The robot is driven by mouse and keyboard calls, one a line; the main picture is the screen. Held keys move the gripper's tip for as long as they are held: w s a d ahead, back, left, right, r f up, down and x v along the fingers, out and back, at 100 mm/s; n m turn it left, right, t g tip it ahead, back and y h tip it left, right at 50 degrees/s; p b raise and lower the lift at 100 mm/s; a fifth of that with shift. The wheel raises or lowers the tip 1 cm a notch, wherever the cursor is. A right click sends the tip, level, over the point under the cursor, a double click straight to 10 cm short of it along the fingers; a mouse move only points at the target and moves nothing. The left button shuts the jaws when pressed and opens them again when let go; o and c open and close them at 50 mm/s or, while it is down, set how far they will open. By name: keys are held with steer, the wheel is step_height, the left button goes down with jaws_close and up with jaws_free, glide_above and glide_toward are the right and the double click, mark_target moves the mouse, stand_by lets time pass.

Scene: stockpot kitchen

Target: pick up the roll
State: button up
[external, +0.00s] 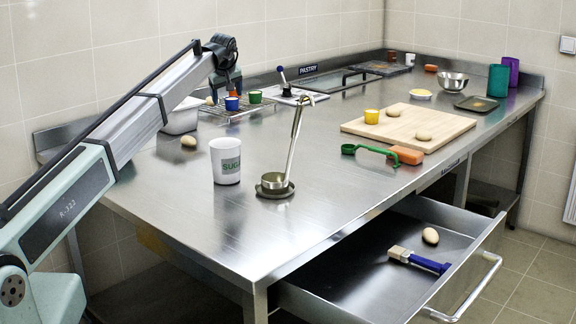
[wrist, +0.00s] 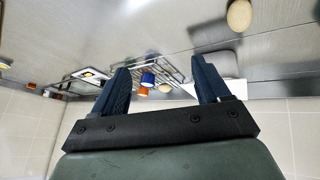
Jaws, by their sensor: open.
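Several beige, egg-shaped pieces look like rolls; I cannot tell which one is meant. One roll (external: 188,141) lies on the steel table near the white bin; a roll (wrist: 239,15) shows at the top of the wrist view. Another roll (external: 424,136) lies on the cutting board, and another (external: 430,235) in the open drawer. A small beige piece (wrist: 166,88) also shows by the wire rack, between my fingers in the picture. My gripper (external: 226,88) is over the rack area at the back left. In the wrist view my gripper (wrist: 161,68) is open and empty.
The wire rack (external: 205,113) holds a blue cup (external: 231,104) and a green cup (external: 255,97). A white bin (external: 180,120) stands to its left. A white mug (external: 226,160) and a ladle (external: 294,140) stand on the table's front half. The drawer (external: 345,285) is open.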

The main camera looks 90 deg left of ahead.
mark_target(188, 137)
steer(key=s+d+f+n+g+h, duration=0.1)
steer(key=s+d+f+g+h, duration=0.15)
steer(key=s, duration=0.85)
steer(key=x, duration=1.4)
steer(key=shift+w+a, duration=0.1)
steer(key=shift+w, duration=0.05)
steer(key=shift+c, duration=0.4)
steer(key=c, duration=1.1)
steer(key=shift+o, duration=0.2)
steer(key=shift+r, duration=0.15)
